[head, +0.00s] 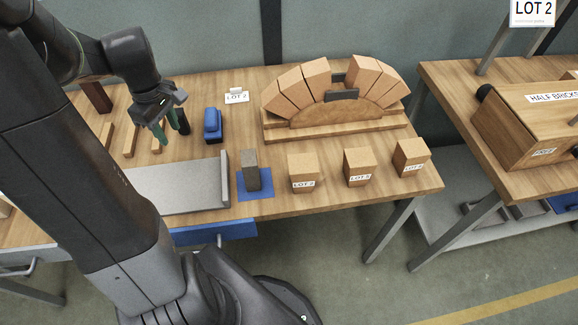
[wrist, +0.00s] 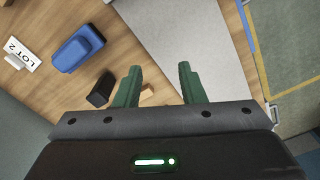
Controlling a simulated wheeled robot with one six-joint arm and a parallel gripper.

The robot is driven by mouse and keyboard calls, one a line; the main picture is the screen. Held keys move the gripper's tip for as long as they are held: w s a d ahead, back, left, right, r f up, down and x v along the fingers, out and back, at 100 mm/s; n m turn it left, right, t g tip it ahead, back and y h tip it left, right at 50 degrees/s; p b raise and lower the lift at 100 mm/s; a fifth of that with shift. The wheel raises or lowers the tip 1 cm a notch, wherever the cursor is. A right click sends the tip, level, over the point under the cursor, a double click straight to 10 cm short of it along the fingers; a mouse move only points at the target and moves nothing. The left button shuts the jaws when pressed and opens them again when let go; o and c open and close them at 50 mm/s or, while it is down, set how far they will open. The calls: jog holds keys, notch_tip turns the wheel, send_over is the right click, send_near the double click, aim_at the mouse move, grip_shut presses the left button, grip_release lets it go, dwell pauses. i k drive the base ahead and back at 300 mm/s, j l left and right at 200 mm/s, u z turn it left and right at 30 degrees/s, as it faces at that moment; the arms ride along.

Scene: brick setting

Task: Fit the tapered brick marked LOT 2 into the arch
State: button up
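The brick arch (head: 298,86) stands on a wooden form at the back right of the bench in the head view. Its tapered bricks lean in from both sides, with a gap (head: 341,88) at the crown where dark pieces show. Three tapered bricks stand along the front. The left one (head: 303,175) has a label that appears to read LOT 2; the middle one (head: 359,168) and right one (head: 411,159) carry labels too small to read surely. My gripper (head: 173,138) is open and empty above the left of the bench, well left of these bricks.
A LOT 2 card (head: 236,97) stands behind a blue object (head: 212,125). A grey block (head: 249,171) stands on a blue mat (head: 257,193), beside a grey slab (head: 185,186). Wooden strips (head: 131,141) lie at left. A second table (head: 445,90) holds a HALF BRICKS box (head: 520,110).

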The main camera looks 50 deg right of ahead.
aim_at(316, 102)
jog(key=k+l+u, duration=0.55)
jog(key=u, duration=0.15)
jog(key=k+l+u, duration=0.1)
jog(key=k+l, duration=0.55)
jog(key=k, duration=0.25)
jog(key=u, duration=0.05)
